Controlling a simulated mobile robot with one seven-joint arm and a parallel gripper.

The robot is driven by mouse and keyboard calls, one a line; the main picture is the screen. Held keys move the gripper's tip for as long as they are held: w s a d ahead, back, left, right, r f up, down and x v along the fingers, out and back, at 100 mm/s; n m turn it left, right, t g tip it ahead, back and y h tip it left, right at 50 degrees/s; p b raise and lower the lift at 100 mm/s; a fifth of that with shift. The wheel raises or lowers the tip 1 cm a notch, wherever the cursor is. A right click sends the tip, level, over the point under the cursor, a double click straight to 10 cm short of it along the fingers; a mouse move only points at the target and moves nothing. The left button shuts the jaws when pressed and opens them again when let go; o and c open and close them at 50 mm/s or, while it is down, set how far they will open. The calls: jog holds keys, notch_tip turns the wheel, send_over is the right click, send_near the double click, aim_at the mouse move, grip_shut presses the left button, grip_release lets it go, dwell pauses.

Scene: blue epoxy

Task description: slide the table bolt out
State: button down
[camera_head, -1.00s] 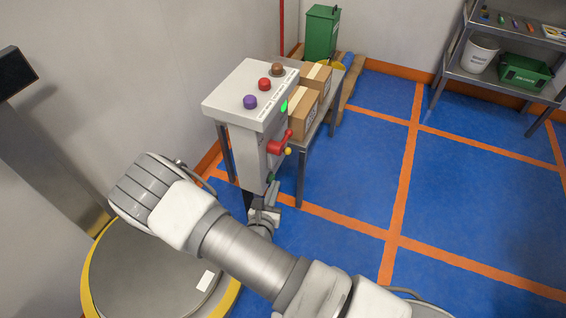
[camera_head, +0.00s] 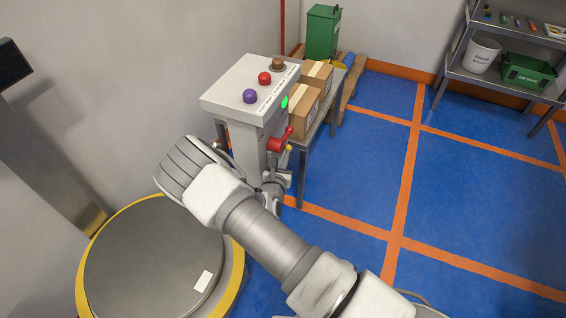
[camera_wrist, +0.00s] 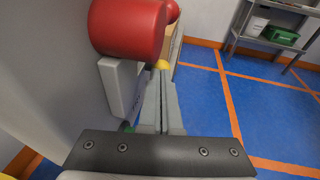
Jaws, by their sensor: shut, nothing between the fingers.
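A grey control pedestal (camera_head: 245,88) stands beside a grey table. A red handle (camera_head: 281,140) sticks out from its side and fills the upper part of the wrist view (camera_wrist: 128,28). A yellow knob (camera_wrist: 162,64) shows just past my fingertips in the wrist view; it is small below the red handle in the head view (camera_head: 289,149). I cannot tell whether this knob is the table bolt's. My gripper (camera_wrist: 162,84) is shut and empty, its fingers pointing at the knob. Whether they touch it is unclear. The bolt's shaft is not visible.
Cardboard boxes (camera_head: 304,119) sit on the table behind the pedestal. A green bin (camera_head: 322,33) stands at the back. A round grey platform with a yellow rim (camera_head: 150,260) is at lower left. The blue floor to the right is clear up to the shelf (camera_head: 474,74).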

aim_at(290, 147)
dwell(0.3)
jog(key=w, duration=0.1)
jog(key=w+d, duration=0.1)
jog(key=w, duration=0.1)
jog(key=shift+w+d, duration=0.1)
jog(key=shift+d, duration=0.05)
jog(key=shift+w+r, duration=0.1)
jog(key=shift+w, duration=0.2)
jog(key=shift+d, duration=0.1)
jog(key=shift+r, duration=0.1)
